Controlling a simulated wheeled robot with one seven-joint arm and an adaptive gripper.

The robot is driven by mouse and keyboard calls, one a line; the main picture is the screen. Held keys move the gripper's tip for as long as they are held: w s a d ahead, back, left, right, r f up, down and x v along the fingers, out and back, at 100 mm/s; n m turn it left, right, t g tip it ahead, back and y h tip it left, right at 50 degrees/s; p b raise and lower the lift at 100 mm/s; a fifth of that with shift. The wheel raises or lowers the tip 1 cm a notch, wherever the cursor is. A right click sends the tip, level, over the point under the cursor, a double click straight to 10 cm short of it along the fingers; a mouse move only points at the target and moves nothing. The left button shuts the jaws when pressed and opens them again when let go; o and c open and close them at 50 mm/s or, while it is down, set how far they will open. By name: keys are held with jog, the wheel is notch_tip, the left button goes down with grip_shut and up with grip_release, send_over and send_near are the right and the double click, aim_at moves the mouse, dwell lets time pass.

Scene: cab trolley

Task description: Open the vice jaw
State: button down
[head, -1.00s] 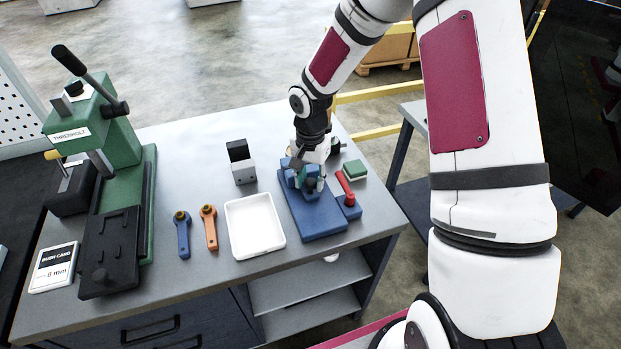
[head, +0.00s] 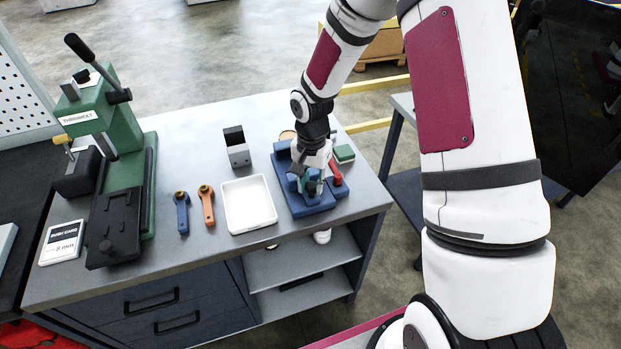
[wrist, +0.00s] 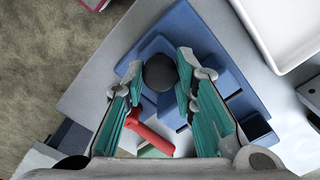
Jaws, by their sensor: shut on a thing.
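The blue vice (head: 312,209) stands on the right part of the bench. A fixed block (head: 282,151) is at its back, and the moving jaw (head: 292,182) is nearer the front, with a gap between them. A red lever (head: 334,172) is on the vice's right side; it also shows in the wrist view (wrist: 148,138). My gripper (head: 313,183) points down over the jaw. In the wrist view its teal fingers (wrist: 160,75) are shut on a round black knob (wrist: 160,72) on top of the jaw. The fingers partly hide the jaw.
A white tray (head: 229,228) lies left of the vice. A grey block (head: 238,154) with a dark slot stands behind the tray. Orange (head: 207,207) and blue (head: 182,216) handles lie farther left, then a green press (head: 138,143). A green-topped block (head: 344,154) is close at the vice's right.

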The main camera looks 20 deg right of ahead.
jog(key=shift+w, duration=0.1)
jog(key=c, duration=1.6)
grip_release()
jog(key=shift+o, duration=0.2)
notch_tip(320, 180, up, 12)
jog(key=s+r+n+t+h, duration=0.1)
jog(key=s+r+n, duration=0.1)
jog(key=s+r, duration=0.4)
jog(key=s+r+n+t, duration=0.2)
jog(key=s+r, duration=0.1)
jog(key=r, duration=0.6)
jog(key=s+r+n+t+y, duration=0.1)
jog(key=s+r+n, duration=0.4)
jog(key=s, duration=0.9)
jog(key=shift+t+b, duration=0.45)
jog(key=shift+t, duration=0.35)
